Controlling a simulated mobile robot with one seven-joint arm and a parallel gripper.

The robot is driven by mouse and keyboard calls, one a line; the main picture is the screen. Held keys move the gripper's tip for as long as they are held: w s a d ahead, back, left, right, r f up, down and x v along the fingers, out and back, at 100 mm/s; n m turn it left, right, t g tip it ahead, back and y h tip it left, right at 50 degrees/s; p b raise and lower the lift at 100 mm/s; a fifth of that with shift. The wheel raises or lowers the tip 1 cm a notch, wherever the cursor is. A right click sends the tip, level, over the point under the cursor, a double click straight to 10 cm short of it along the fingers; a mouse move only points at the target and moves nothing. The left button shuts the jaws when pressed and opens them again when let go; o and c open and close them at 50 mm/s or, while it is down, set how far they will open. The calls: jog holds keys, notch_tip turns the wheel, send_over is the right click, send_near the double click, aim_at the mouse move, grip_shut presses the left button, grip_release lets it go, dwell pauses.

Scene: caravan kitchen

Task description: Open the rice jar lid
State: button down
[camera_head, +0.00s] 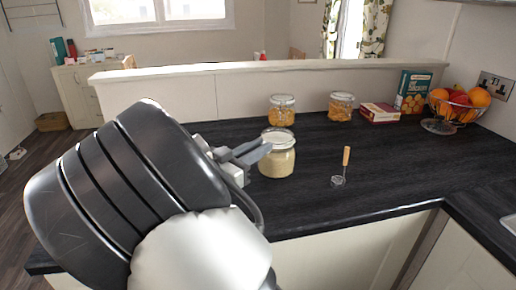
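The rice jar (277,163) is a squat glass jar with pale contents, upright on the dark worktop. Its whitish lid (279,136) is on top and looks closed. My gripper (264,146) is at the jar's left side, near the height of its upper part. Its two grey fingers point right toward the jar and show a small gap between them, with nothing seen in it. The fingertips overlap the jar's left edge in this view; I cannot tell if they touch it. The far side of the jar is hidden.
Two jars with orange-brown contents (281,115) (341,111) stand behind. A small wooden-handled strainer (346,157) lies to the right. Boxes (379,113) (411,92) and a wire fruit bowl (459,112) are at the back right. A low partition (180,92) runs behind. The front right worktop is clear.

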aim_at(272, 137)
jog(key=shift+r, duration=0.1)
jog(key=shift+d+r+g+y+p, duration=0.1)
jog(key=shift+r+g+y+p, duration=0.3)
jog(key=shift+r, duration=0.35)
jog(key=r+g+p, duration=0.1)
jog(key=w+r+g+y+p, duration=0.1)
jog(key=r, duration=0.1)
jog(key=d+r+g+y+p, duration=0.1)
jog(key=r, duration=0.1)
jog(key=shift+w+p, duration=0.15)
jog(key=shift+p, duration=0.15)
jog(key=w+d+r+g+y+p, duration=0.5)
jog(key=w+p, duration=0.4)
jog(key=p, duration=0.9)
jog(key=shift+d+r+g+y+p, duration=0.4)
jog(key=shift+d+r+g, duration=0.3)
jog(key=shift+d+g, duration=0.3)
jog(key=shift+s+a+f, duration=0.1)
jog(key=shift+a, duration=0.05)
